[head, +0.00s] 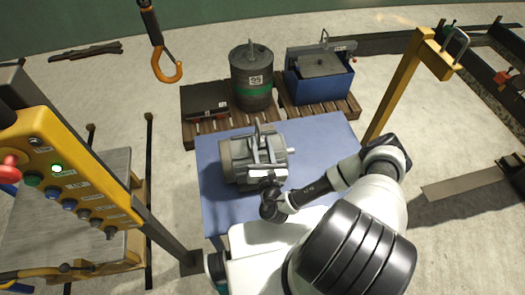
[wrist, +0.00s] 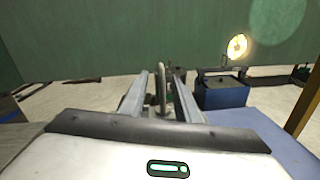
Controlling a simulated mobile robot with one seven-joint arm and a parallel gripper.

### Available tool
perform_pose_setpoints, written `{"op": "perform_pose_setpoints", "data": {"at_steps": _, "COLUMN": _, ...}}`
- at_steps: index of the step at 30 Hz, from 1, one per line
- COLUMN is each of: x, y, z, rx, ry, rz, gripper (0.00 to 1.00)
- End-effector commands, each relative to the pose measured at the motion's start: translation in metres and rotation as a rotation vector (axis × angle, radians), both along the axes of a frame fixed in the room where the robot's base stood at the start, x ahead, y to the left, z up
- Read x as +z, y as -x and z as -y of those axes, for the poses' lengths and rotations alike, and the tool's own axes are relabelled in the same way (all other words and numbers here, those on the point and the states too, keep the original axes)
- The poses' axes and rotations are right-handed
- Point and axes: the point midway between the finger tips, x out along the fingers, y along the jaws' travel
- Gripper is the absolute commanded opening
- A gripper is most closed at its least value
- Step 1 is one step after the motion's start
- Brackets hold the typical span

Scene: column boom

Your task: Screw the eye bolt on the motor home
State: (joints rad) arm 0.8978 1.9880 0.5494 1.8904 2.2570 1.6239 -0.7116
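The grey motor (head: 237,163) lies on the blue table top in the head view. The eye bolt (head: 257,130) stands upright at the motor's top, its lower part partly hidden by my gripper. In the wrist view the eye bolt (wrist: 162,90) shows as a narrow ring, seen nearly edge-on. My gripper (head: 264,152) is over the motor; in the wrist view its two fingers (wrist: 163,100) point forward, one on each side of the eye bolt, with gaps visible between finger and ring. The gripper looks open. How deep the bolt's thread sits is hidden.
The blue table (head: 330,135) has bare room to the right. Behind it stand a drum (head: 251,85) and a blue box (head: 322,83) on pallets. A crane hook (head: 167,68) hangs at upper left. A yellow button panel (head: 70,165) stands left; a yellow post (head: 393,85) stands right.

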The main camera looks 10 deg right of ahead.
Motion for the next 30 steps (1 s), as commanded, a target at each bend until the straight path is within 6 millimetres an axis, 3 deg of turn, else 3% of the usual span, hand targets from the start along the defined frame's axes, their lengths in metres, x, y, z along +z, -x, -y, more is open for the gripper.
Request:
{"op": "perform_pose_setpoints", "data": {"at_steps": 3, "x": -0.001, "y": 0.018, "z": -0.001, "rx": 0.000, "ry": -0.001, "rz": -0.001, "gripper": 0.29}}
{"op": "perform_pose_setpoints", "data": {"at_steps": 9, "x": 0.000, "y": 0.031, "z": -0.002, "rx": 0.000, "ry": 0.000, "rz": 0.000, "gripper": 0.29}}
{"op": "perform_pose_setpoints", "data": {"at_steps": 26, "x": 0.002, "y": 0.031, "z": -0.002, "rx": 0.005, "ry": 0.002, "rz": 0.004, "gripper": 0.29}}
{"op": "perform_pose_setpoints", "data": {"at_steps": 30, "x": 0.030, "y": 0.019, "z": -0.007, "rx": 0.099, "ry": 0.040, "rz": 0.071, "gripper": 0.29}}
